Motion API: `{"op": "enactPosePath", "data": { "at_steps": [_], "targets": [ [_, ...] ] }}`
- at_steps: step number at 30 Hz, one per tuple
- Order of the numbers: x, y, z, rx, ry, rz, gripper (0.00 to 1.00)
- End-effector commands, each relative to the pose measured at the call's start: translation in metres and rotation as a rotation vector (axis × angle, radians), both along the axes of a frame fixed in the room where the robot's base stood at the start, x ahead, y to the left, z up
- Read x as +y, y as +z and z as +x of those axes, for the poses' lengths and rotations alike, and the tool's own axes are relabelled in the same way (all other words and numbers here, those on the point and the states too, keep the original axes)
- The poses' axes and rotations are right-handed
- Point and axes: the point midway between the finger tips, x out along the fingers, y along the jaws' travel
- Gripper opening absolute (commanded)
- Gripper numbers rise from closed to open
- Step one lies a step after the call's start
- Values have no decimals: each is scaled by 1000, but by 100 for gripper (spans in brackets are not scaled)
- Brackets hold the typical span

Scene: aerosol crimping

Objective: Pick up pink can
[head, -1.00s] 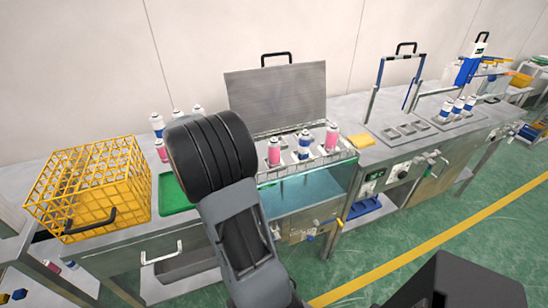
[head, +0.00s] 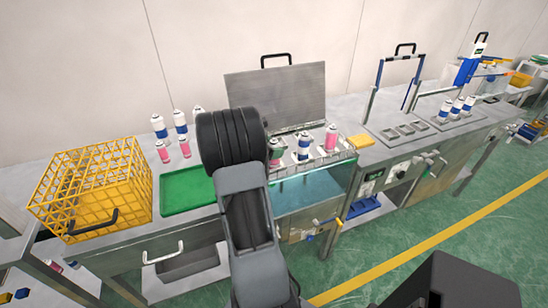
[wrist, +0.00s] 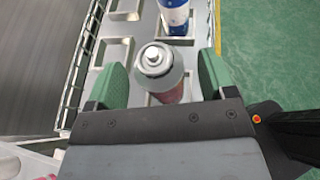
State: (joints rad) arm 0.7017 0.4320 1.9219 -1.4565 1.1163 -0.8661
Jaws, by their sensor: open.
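In the wrist view a can with a grey domed top, a pale nozzle and a pinkish body (wrist: 172,96) stands upright in a pocket of the metal rack (wrist: 98,52). My gripper (wrist: 161,80) is open, with one green finger on each side of this can and a gap on both sides. I cannot tell how deep the fingers reach. In the head view my arm covers most of the gripper and part of this can. Another pink can (head: 331,138) stands at the rack's right end.
A blue-and-white can (wrist: 174,14) stands in the rack close beyond the fingers; it also shows in the head view (head: 304,146). A raised metal lid (head: 277,97) stands behind. A green tray (head: 187,190) and a yellow crate (head: 92,190) lie left.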

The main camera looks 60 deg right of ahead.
Motion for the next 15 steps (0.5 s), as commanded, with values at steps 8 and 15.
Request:
{"op": "enactPosePath", "data": {
  "at_steps": [8,15],
  "targets": [
    [-11,-5,-5,0,1,0,77],
    [-11,-6,-5,0,1,0,67]
  ]
}}
